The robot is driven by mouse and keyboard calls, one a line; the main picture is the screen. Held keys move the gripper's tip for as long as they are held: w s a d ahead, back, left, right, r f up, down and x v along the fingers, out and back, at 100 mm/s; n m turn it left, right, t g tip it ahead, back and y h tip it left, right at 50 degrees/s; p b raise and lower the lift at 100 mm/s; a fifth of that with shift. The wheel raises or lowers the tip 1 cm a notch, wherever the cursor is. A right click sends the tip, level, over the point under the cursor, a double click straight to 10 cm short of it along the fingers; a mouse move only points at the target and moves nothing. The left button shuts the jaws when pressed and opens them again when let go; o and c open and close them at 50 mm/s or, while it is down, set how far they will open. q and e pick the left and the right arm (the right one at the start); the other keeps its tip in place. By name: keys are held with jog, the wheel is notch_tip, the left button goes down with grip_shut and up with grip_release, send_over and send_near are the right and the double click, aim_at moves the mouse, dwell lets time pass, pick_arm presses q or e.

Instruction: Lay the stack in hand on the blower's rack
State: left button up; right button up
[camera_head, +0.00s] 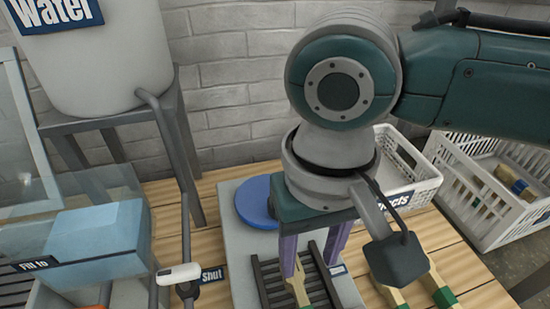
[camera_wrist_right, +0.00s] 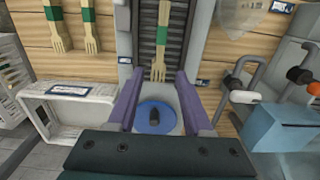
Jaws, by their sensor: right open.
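The blower (camera_head: 240,240) is a light grey body with a blue round part (camera_head: 257,200) and a dark slatted rack (camera_head: 268,282). The stack (camera_wrist_right: 161,42), tan wooden forks with a green band, lies lengthwise on the rack in the right wrist view; how many pieces it has cannot be told. In the head view its tined end (camera_head: 299,288) shows under my fingers. My right gripper (camera_head: 309,268), with purple fingers, is open over the rack. In the wrist view its fingertips (camera_wrist_right: 160,75) stand either side of the tined end, apart from it. My left gripper is not in view.
More green-banded wooden forks (camera_head: 390,295) lie right of the blower. A white crate (camera_head: 410,180) labelled as rejects and another crate (camera_head: 485,195) holding forks stand behind. A water tank (camera_head: 100,60), pipe with a "Shut" valve (camera_head: 180,274) and blue-filled clear tank (camera_head: 95,245) are left.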

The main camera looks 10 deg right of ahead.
jog(key=s+a+r+n+t+y, duration=0.2)
jog(key=s+a+r+n+y, duration=0.15)
jog(key=s+a, duration=0.3)
jog(key=s+d+m+h, duration=0.1)
jog(key=s+d, duration=0.2)
jog(key=d, duration=0.5)
jog(key=s+d+m+t+h, duration=0.1)
jog(key=s+d+h, duration=0.1)
jog(key=d, duration=0.6)
jog(key=shift+s+f+t, duration=0.15)
jog(key=shift+s+t, duration=0.15)
jog(key=shift+s, duration=0.1)
jog(key=shift+a, duration=0.1)
